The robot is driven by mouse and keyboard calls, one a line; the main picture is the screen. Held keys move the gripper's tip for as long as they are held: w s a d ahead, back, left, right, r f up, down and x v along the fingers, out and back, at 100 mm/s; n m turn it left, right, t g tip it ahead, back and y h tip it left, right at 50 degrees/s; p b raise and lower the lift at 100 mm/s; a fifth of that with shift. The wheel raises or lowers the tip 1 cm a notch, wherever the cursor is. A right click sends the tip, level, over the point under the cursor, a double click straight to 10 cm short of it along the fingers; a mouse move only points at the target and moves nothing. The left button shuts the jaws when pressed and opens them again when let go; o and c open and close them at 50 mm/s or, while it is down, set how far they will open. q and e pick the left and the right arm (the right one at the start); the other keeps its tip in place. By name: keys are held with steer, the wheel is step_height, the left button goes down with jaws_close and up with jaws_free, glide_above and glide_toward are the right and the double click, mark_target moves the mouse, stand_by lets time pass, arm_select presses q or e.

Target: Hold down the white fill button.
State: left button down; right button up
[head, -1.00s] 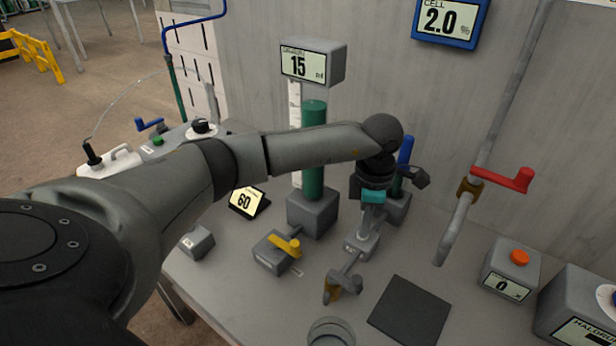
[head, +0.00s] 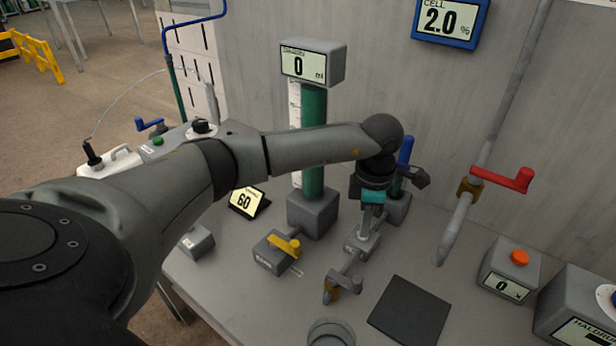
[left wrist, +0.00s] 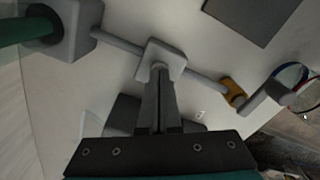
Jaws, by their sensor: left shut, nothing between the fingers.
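My left gripper (head: 368,222) is shut and points down onto a small grey box (head: 358,249) on the pipe between the green column's base and the yellow-brown valve. In the left wrist view the shut fingertips (left wrist: 159,72) meet the top of this grey box (left wrist: 173,52). A small pale spot at the tips may be the white fill button, but the fingers cover most of it. I cannot tell how far it is pressed. The green column (head: 313,150) stands behind, under a display (head: 306,65) reading 0 ml. My right gripper is out of view.
A red-handled pipe (head: 505,178), a dark pad (head: 409,310) and an orange-button box (head: 511,273) lie right. A round glass rim (head: 331,333) is in front.

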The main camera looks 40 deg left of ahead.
arm_select(q)
step_height(320, 180, up, 7)
steer(key=p, duration=0.5)
stand_by(0.8)
